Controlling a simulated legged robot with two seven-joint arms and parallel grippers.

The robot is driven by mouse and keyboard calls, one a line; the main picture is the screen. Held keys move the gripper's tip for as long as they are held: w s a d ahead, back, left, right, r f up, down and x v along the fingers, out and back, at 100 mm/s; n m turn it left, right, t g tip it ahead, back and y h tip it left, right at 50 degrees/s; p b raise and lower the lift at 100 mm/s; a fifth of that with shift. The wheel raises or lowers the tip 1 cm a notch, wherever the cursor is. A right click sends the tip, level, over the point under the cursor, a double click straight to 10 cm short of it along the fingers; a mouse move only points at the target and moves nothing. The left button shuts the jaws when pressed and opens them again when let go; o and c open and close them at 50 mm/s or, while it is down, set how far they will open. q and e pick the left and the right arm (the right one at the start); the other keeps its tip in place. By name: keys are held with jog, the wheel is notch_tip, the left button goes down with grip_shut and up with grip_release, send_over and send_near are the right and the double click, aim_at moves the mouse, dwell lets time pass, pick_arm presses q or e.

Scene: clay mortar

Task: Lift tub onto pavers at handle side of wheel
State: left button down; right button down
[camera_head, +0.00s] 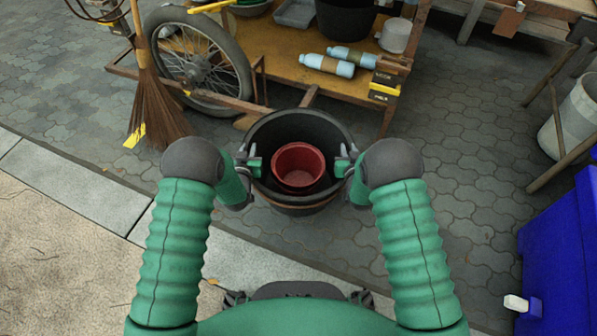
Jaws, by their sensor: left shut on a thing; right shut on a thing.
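A black round tub (283,122) is between my two arms, near the middle of the view, with a smaller red bucket (299,166) inside it. My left gripper (253,166) is shut on the tub's left rim. My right gripper (345,164) is shut on the tub's right rim. A spoked wheel (197,68) with a dark tyre is part of the wooden cart, up and left of the tub. Grey pavers (465,190) cover the ground around it. The tub's underside is hidden, so I cannot tell whether it touches the ground.
The wooden cart (290,75) carries two bottles (328,65) and a black bucket (346,18). A straw broom (155,105) leans beside the wheel. A blue box (560,265) and a pale barrel (575,120) stand at the right. The pavers right of the tub are clear.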

pick_arm(q)
jog(key=shift+r, duration=0.1)
pick_arm(e)
jog(key=shift+r, duration=0.1)
